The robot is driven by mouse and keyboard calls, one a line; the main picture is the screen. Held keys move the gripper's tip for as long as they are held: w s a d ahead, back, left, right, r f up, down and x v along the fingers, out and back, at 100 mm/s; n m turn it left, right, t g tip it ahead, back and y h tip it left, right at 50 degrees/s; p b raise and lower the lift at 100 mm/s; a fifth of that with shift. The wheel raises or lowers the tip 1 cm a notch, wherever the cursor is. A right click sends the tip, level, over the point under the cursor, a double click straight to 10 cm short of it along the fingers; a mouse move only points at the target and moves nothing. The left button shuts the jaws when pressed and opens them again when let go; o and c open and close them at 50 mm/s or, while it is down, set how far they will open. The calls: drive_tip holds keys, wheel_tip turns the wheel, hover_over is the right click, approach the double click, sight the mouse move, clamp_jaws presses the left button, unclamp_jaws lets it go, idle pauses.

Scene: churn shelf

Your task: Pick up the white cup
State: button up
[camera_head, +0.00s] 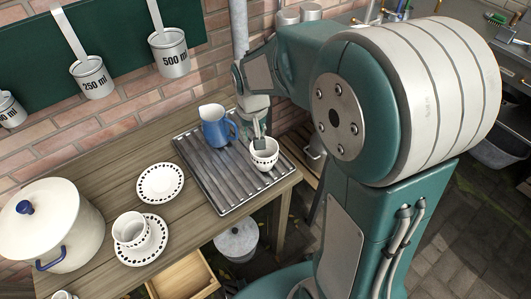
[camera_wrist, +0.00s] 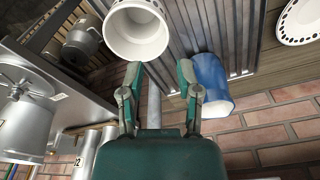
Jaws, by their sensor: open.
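A white cup (camera_head: 264,156) with a dark dotted band stands on the ribbed metal drainboard, near its right edge. It also shows in the wrist view (camera_wrist: 136,35) at the top, its open mouth facing the camera. My gripper (camera_head: 258,137) is at the cup's back rim in the head view and partly overlaps it. In the wrist view my gripper (camera_wrist: 160,72) is open, with nothing between its fingers. The left fingertip lies close to the cup's rim; I cannot tell whether they touch. A second white cup (camera_head: 130,227) stands on a dotted saucer (camera_head: 153,247) at the left.
A blue pitcher (camera_head: 216,130) stands on the drainboard (camera_head: 215,181) just left of my gripper, and right of my fingers in the wrist view (camera_wrist: 208,88). A dotted plate (camera_head: 160,182) and a white pot (camera_head: 60,225) are further left. A brick wall (camera_head: 130,110) rises behind.

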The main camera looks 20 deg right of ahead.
sight(264, 160)
drive_tip(key=f, duration=0.4)
drive_tip(key=shift+w+a+f, duration=0.15)
drive_tip(key=shift+w+a, duration=0.1)
drive_tip(key=shift+a, duration=0.1)
drive_tip(key=f, duration=0.3)
drive_tip(key=shift+w+d+f, duration=0.25)
drive_tip(key=shift+d+f, duration=0.05)
drive_tip(key=shift+d, duration=0.1)
drive_tip(key=shift+f, duration=0.4)
drive_tip(key=shift+w+a+f, duration=0.1)
drive_tip(key=shift+a+f, duration=0.05)
drive_tip(key=shift+a, duration=0.45)
drive_tip(key=shift+d, duration=0.1)
clamp_jaws()
drive_tip(key=shift+d, duration=0.3)
